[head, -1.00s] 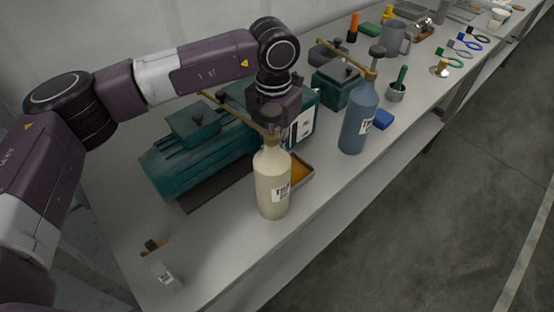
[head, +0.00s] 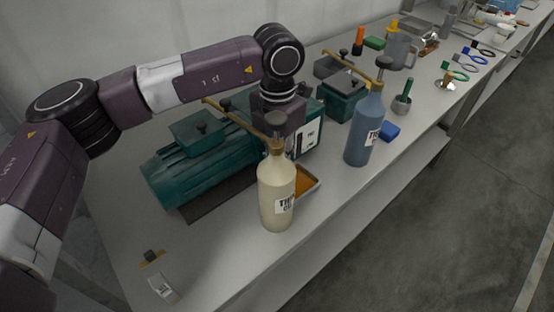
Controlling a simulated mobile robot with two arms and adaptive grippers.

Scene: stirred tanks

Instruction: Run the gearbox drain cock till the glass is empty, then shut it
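A green motor and gearbox unit (head: 197,166) lies on the bench, with a white labelled plate (head: 307,137) at its right end. A tray with amber liquid (head: 307,181) sits at its front, partly behind the cream bottle. My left arm comes in from the left, and its wrist points down over the gearbox end. The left gripper's fingers are hidden behind the cream bottle's pump head and the gearbox. The drain cock and the glass cannot be made out. My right gripper is not in view.
A cream pump bottle (head: 276,196) and a blue pump bottle (head: 363,130) stand near the front edge. A blue block (head: 390,131), grey jug (head: 401,50) and green box (head: 346,100) are farther along. A small tag (head: 162,287) lies at the near end.

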